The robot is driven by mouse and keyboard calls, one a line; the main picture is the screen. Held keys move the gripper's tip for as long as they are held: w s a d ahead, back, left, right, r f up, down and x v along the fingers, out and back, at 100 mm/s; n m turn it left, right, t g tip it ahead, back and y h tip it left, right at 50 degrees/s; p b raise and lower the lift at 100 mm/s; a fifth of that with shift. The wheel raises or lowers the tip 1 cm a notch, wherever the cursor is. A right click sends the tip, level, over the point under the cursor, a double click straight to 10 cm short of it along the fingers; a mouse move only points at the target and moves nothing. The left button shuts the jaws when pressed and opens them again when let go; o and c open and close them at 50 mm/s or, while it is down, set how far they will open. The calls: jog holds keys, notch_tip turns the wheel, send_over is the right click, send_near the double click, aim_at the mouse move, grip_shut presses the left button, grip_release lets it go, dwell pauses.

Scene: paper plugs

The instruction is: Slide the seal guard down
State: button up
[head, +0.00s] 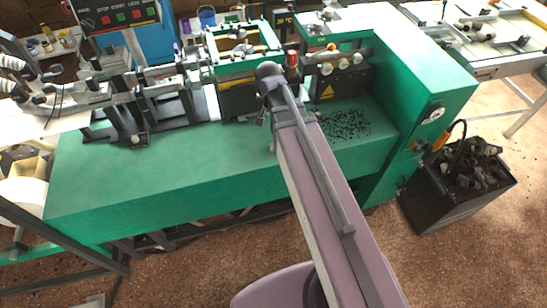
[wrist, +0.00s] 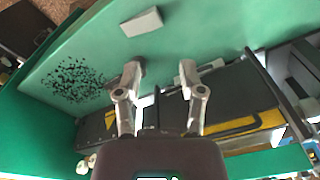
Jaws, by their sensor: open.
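I cannot tell for certain which part is the seal guard. A green open frame (head: 243,50) with pale bars stands over a dark unit (head: 238,99) at the back middle of the green machine, and it may be the guard. In the wrist view, my gripper (wrist: 160,75) is open and empty, its two metal fingers apart. A dark box with a yellow stripe (wrist: 232,88) lies behind and beside the right finger. In the head view my arm ends near the right side of the green frame, and the fingers are hidden there.
The machine's green bed (head: 150,178) is clear at the front. Black specks (head: 345,125) lie on its right part, beside a tall green cabinet (head: 425,75). A control panel (head: 118,17) stands at the upper left. A black bin (head: 458,190) stands on the floor at right.

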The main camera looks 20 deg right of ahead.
jog(key=s+f+n+b, duration=0.5)
jog(key=s+f+b, duration=0.3)
jog(key=f, duration=0.1)
jog(key=shift+a+n+g, duration=0.3)
